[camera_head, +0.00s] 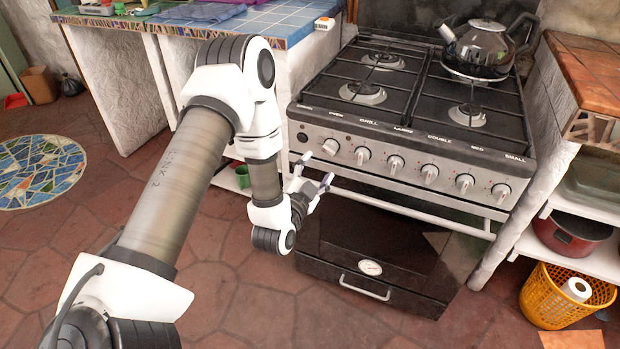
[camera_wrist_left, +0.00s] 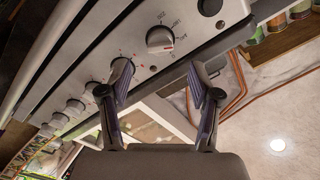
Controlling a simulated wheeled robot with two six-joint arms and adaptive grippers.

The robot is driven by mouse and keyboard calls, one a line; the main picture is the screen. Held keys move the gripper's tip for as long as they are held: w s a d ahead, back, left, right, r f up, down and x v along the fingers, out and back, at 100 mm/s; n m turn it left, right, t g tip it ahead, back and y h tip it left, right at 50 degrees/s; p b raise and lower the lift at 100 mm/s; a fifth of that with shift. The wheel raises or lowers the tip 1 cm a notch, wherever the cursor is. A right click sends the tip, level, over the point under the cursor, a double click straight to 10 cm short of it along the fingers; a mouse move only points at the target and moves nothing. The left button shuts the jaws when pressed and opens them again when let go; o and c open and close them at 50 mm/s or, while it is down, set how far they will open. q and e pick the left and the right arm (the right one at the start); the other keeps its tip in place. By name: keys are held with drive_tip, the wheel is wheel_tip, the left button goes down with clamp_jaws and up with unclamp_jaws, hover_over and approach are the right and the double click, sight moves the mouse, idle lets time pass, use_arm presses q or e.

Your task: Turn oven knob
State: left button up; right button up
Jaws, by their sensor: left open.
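The silver stove front (camera_head: 415,160) carries a row of several round knobs with red marks. The leftmost knob (camera_head: 330,147) is just above and beyond my left gripper (camera_head: 317,171). My left gripper is open and empty, with its fingers pointing up toward the panel. In the left wrist view that knob (camera_wrist_left: 160,38) lies ahead, beyond the two open fingertips (camera_wrist_left: 160,82), with a visible gap. The second knob (camera_wrist_left: 122,68) is partly hidden behind one finger there; it also shows in the head view (camera_head: 362,155). My right gripper is in neither view.
A long oven handle bar (camera_head: 430,215) runs below the knobs. The lower oven door (camera_head: 375,245) appears tilted outward, with a gauge (camera_head: 370,267). A black kettle (camera_head: 482,50) stands on the hob. An orange basket (camera_head: 540,300) is at right.

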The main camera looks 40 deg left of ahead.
use_arm(q)
drive_tip(key=v, duration=0.4)
drive_tip(key=shift+s+d, duration=0.1)
drive_tip(key=shift+s, duration=0.3)
